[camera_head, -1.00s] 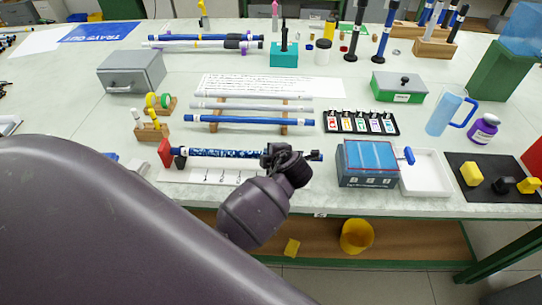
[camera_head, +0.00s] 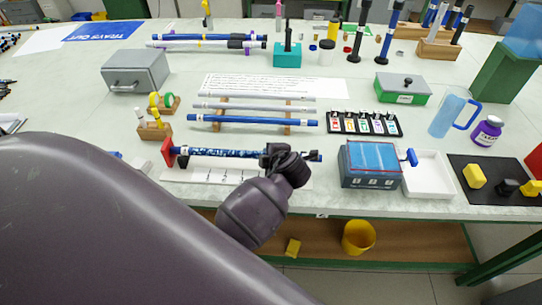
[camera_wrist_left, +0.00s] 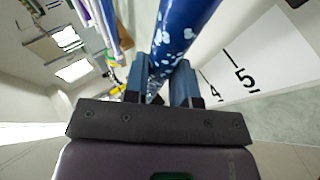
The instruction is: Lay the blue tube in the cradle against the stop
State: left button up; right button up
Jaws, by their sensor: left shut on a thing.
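A blue tube with white speckles (camera_head: 225,153) lies level along the front of the bench. Its left end is close to the red stop plate (camera_head: 168,151); I cannot tell whether they touch. My left gripper (camera_head: 277,157) is shut on the tube near its right end, and a short blue end sticks out to the right. In the left wrist view the speckled tube (camera_wrist_left: 178,40) runs between the two blue fingers (camera_wrist_left: 165,85). The cradle under the tube is mostly hidden, so I cannot tell whether the tube rests in it. My right gripper is out of view.
A numbered white sheet (camera_head: 205,176) lies in front of the tube. Behind is a wooden rack (camera_head: 288,128) with a plain blue tube (camera_head: 252,121) and grey rods. A blue-grey box (camera_head: 370,165) and white tray (camera_head: 428,176) stand to the right.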

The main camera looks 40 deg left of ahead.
pick_arm(q)
jog(key=o, duration=1)
jog(key=shift+v, duration=5.4)
jog(key=s+a+f+m+g+h, duration=0.15)
jog(key=s+m+h, duration=0.25)
jog(key=s+m, duration=0.8)
jog(key=s+a+f+m+g+h, duration=0.15)
jog(key=s+m+h, duration=0.25)
jog(key=s+m, duration=0.8)
jog(key=w+f+m+t, duration=0.1)
jog(key=w+f+t, duration=0.2)
jog(key=w+f+m+t, duration=0.1)
jog(key=w+f+t, duration=0.2)
jog(key=f, duration=0.1)
jog(key=w+f+m+t+h, duration=0.1)
jog(key=w+f+t, duration=0.1)
jog(key=w+f, duration=0.1)
jog(key=shift+w+d+f+t, duration=0.15)
jog(key=shift+d+f+t, duration=0.15)
jog(key=shift+d+t, duration=0.1)
